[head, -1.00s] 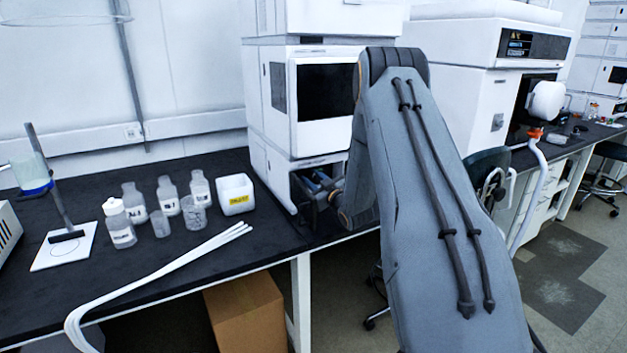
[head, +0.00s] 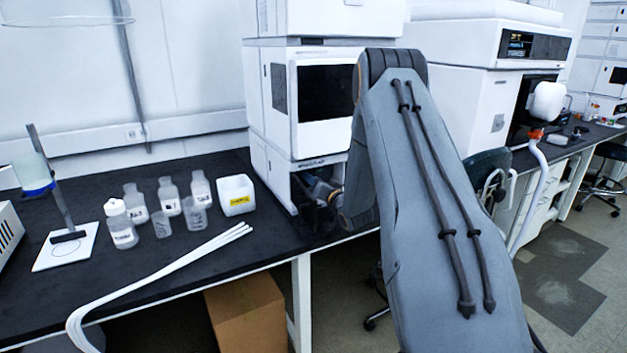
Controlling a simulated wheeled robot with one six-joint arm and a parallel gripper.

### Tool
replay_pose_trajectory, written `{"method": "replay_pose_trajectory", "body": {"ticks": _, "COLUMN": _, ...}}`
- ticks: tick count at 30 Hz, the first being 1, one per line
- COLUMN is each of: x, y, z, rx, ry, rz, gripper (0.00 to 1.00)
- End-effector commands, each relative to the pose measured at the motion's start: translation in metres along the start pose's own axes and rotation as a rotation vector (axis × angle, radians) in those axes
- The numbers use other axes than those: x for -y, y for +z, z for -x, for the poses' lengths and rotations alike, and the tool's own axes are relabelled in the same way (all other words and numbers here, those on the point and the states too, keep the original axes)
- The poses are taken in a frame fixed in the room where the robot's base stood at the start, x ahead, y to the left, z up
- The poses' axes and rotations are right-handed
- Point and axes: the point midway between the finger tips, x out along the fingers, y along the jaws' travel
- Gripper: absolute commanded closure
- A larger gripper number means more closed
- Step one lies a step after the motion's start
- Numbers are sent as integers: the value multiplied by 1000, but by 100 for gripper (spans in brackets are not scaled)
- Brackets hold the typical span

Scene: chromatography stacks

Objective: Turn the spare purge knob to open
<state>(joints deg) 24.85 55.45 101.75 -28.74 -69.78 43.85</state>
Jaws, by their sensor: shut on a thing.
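My arm reaches down from the right into the open lower bay (head: 297,193) of the white chromatography stack (head: 322,100). My gripper (head: 308,196) is small and dark inside this bay, partly hidden by my own wrist and forearm. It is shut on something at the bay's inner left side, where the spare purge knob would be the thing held. The knob itself is too small and dark to make out, so I cannot tell its angle.
A white box with a yellow label (head: 236,195) and several bottles (head: 168,196) stand left of the stack. White tubing (head: 165,270) lies along the bench front. A stand with a blue-bottomed vessel (head: 35,175) is at far left. A second instrument (head: 480,95) stands right.

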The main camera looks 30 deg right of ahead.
Motion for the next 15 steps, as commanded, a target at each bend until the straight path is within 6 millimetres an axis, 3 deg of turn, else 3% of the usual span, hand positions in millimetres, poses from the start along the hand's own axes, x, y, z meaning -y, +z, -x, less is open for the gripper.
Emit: {"method": "replay_pose_trajectory", "body": {"ticks": 15, "x": 0, "y": 1, "z": 1, "rx": 1, "ry": 3, "rz": -213, "gripper": 95}}
